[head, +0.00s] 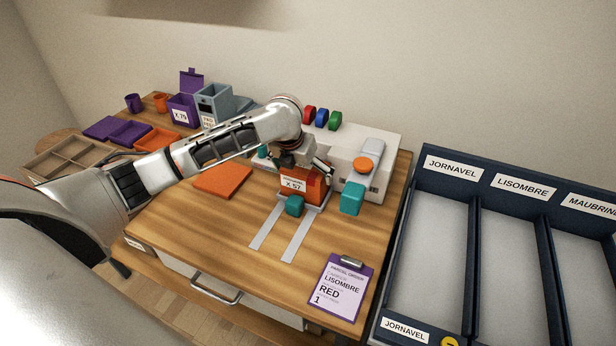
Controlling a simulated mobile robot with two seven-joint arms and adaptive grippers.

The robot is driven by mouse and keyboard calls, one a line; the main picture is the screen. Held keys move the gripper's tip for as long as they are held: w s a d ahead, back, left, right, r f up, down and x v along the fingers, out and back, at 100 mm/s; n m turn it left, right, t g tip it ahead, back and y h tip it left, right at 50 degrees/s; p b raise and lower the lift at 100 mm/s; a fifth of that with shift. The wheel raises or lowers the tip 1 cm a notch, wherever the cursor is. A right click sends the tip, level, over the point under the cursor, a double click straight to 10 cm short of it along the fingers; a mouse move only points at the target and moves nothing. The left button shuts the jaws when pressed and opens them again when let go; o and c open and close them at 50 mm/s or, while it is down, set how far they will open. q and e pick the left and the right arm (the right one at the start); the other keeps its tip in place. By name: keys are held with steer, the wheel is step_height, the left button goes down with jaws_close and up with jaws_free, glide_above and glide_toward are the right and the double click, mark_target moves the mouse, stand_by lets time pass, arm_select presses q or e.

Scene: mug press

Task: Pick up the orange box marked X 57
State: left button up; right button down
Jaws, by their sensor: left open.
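My left arm reaches in from the left. My left gripper (306,168) is open and sits right above and at the top of the box, hiding part of its upper side. I cannot tell whether the fingers touch the box. My right gripper is not in view.
A white machine (386,180) with an orange button stands behind the box, with teal blocks (352,198) near it. A purple clipboard (338,286) reads LISOMBRE, RED, 1. An orange lid (223,180) lies left. Labelled dark bins (474,240) stand right. The front table is mostly clear.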

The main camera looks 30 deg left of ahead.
arm_select(q)
steer(key=shift+x, duration=2.9)
steer(key=shift+w+a, duration=0.1)
steer(key=shift+a, duration=0.05)
steer(key=shift+c, duration=0.4)
steer(key=c, duration=1)
